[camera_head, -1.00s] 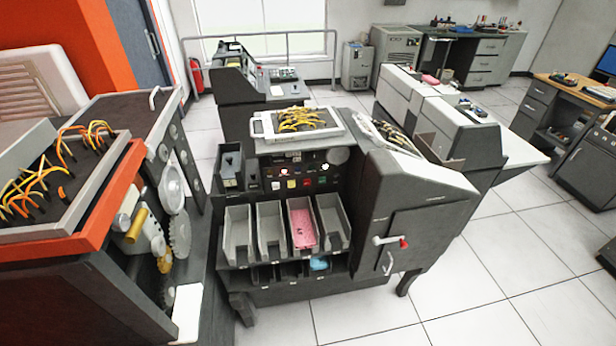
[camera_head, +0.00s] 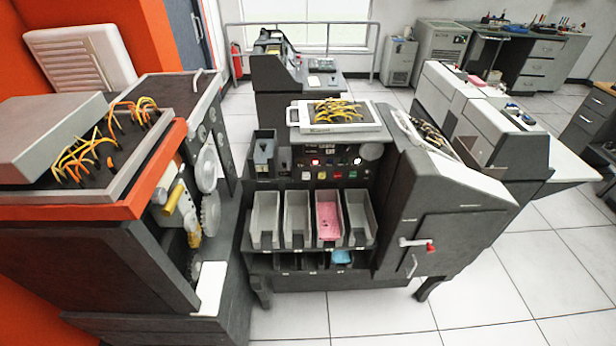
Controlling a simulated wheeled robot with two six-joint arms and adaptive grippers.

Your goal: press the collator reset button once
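The collator (camera_head: 455,215) is the dark grey machine in the middle of the head view. Its control panel (camera_head: 325,160) sits under a white-framed plugboard (camera_head: 335,114) with yellow wires. The panel carries several small coloured buttons and lamps, including a lit red one (camera_head: 315,162), a yellow one (camera_head: 321,175) and a green one (camera_head: 352,174). The labels are too small to read, so I cannot tell which is the reset button. Neither of my grippers shows in the view.
Below the panel are grey card pockets (camera_head: 297,218), one holding pink cards (camera_head: 328,216). An orange-trimmed machine (camera_head: 95,215) with gears stands close on the left. A red-tipped handle (camera_head: 430,247) juts from the collator's right side. Tiled floor (camera_head: 500,270) is clear at right.

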